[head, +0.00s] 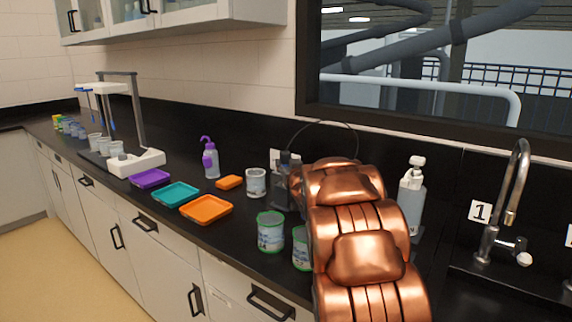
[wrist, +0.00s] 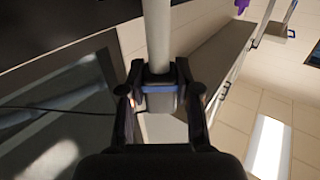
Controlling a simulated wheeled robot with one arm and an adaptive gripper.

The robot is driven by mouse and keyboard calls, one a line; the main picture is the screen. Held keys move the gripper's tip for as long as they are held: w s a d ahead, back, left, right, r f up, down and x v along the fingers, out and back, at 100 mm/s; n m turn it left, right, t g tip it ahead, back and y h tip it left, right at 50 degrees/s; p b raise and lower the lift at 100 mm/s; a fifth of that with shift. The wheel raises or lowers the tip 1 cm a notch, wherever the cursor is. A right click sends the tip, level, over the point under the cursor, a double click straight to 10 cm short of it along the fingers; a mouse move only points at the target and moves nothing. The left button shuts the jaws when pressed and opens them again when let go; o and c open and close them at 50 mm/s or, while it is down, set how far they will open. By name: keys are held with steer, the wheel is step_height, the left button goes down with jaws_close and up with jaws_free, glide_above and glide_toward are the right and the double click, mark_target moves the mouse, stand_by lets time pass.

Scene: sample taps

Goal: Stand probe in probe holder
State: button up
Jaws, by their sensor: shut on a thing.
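My gripper (wrist: 160,92) is in the wrist view, its two black fingers closed on the dark, blue-banded body of the probe (wrist: 158,40). The probe's pale, straight shaft runs from the fingers to the top edge of that view. In the head view my copper arm hides most of what is behind it. A dark grey shape (head: 281,192) shows at the left of the arm's far end; I cannot tell whether it is the probe holder or part of my gripper. A thin black cable (head: 320,122) arcs above it. I cannot clearly make out the probe holder.
On the black counter are green-rimmed cans (head: 270,232), a white cup (head: 256,183), an orange block (head: 229,182) and orange (head: 206,208), teal (head: 175,194) and purple (head: 150,178) trays. A purple-topped bottle (head: 211,160) stands behind. A pump bottle (head: 412,195) and tap (head: 512,195) are right.

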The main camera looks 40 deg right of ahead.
steer(key=shift+f+b, duration=0.5)
steer(key=shift+f, duration=0.55)
steer(key=o, duration=1.1)
steer(key=shift+o, duration=0.2)
steer(key=o, duration=0.6)
steer(key=shift+o, duration=0.2)
steer(key=shift+s, duration=0.15)
steer(key=shift+s+a, duration=0.2)
steer(key=shift+s, duration=0.35)
steer(key=shift+s+a, duration=0.15)
steer(key=shift+s, duration=0.15)
